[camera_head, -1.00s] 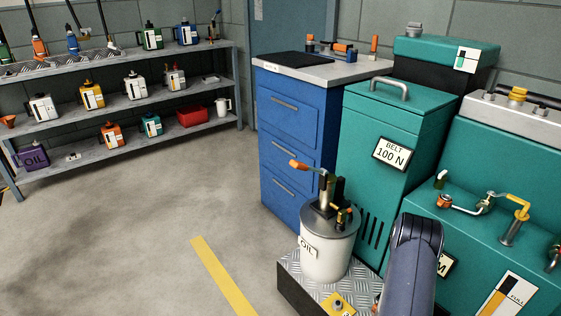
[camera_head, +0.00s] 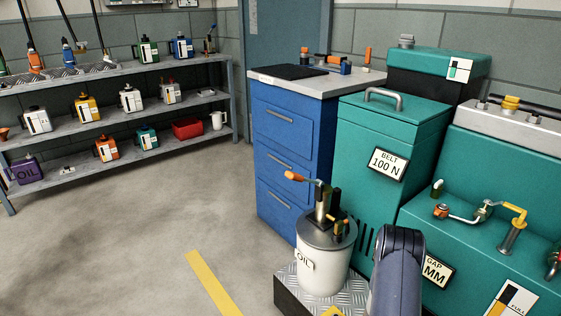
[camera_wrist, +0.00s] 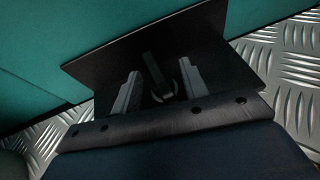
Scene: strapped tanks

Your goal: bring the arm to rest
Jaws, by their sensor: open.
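In the head view a dark blue-grey link of my own arm (camera_head: 398,268) rises from the bottom edge, right of the white oil tank and in front of the teal machine. My gripper is outside the head view. Beyond the fingers are a dark plate (camera_wrist: 205,25), a teal surface (camera_wrist: 60,50) and bright tread plate (camera_wrist: 295,65). I cannot tell how far the fingers are from these.
The white oil tank (camera_head: 322,265) stands on a tread-plate plinth (camera_head: 292,284) close beside my arm. The teal belt cabinet (camera_head: 385,210) and the teal gap machine (camera_head: 455,245) stand behind. A blue drawer cabinet (camera_head: 290,145) is further back. The floor (camera_head: 120,240) at left is clear.

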